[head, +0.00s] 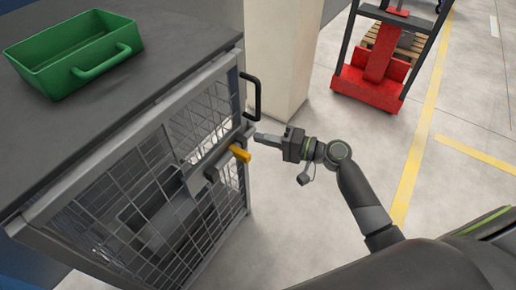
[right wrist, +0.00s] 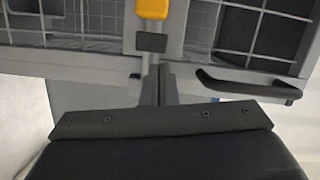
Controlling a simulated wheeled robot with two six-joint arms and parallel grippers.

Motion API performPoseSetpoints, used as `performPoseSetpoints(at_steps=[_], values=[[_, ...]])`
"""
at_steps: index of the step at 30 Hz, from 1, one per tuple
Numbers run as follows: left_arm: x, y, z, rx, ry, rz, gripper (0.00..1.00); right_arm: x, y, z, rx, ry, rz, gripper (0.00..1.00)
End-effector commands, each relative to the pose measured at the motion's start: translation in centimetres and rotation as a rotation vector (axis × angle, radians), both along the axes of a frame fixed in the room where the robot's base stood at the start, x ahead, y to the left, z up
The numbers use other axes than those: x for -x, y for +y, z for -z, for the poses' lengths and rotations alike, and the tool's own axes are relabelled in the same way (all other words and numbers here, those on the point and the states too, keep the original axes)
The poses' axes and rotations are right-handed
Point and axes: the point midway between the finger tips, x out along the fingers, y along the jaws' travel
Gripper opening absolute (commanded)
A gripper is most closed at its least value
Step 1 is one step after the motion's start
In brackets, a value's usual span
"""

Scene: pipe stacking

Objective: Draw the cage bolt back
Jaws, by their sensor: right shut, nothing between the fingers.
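The cage (head: 130,190) stands under the dark bench top, its wire mesh door facing me. The bolt's yellow knob (head: 240,153) sticks out near the door's right edge; it also shows in the right wrist view (right wrist: 153,8). A grey bolt plate (head: 205,178) lies across the mesh to its left. My right gripper (head: 258,138) is just right of the knob, pointing at the door frame, shut and empty. In the right wrist view its fingers (right wrist: 158,85) are together, below the knob and apart from it. My left gripper is out of view.
A black door handle (head: 252,97) sticks out above the knob, close to my right gripper. A green tray (head: 75,52) stands on the bench top (head: 180,60). A pale pillar (head: 280,60) is behind. A red pallet truck (head: 375,80) stands at the back; the floor at right is clear.

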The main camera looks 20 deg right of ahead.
Motion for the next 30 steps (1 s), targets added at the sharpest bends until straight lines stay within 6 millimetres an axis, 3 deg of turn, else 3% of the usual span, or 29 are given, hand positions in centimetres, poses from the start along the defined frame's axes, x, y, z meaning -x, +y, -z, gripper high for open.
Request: performPoseSetpoints(at_steps=[6,21,30], values=[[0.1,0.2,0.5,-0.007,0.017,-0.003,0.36,2.1,2.1,0.7,-0.002,0.004,-0.001,0.00],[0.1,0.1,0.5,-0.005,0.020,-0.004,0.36,2.6,2.7,0.8,0.000,0.004,0.001,0.00],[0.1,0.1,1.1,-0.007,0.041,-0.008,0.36,4.7,5.4,0.8,-0.002,0.004,0.000,0.00]])
